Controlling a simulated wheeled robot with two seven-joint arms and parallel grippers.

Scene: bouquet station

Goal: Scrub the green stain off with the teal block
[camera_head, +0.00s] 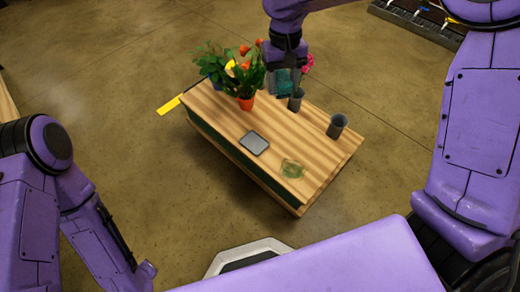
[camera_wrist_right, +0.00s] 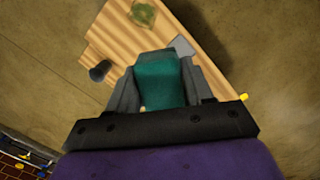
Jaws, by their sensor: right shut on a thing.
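The green stain (camera_head: 292,169) is a translucent patch near the front right end of the wooden table (camera_head: 318,140). It also shows at the top of the right wrist view (camera_wrist_right: 143,14). My right gripper (camera_head: 285,84) is over the far side of the table, beside the plants. It is shut on the teal block (camera_wrist_right: 159,80), which sits between both fingers in the wrist view. In the head view the block (camera_head: 284,88) is partly hidden by the gripper. My left arm is at the lower left, but its gripper is not visible.
A grey tray (camera_head: 254,143) lies mid-table. Two dark cups (camera_head: 296,101) (camera_head: 338,126) stand along the right edge. The wood around the stain is clear.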

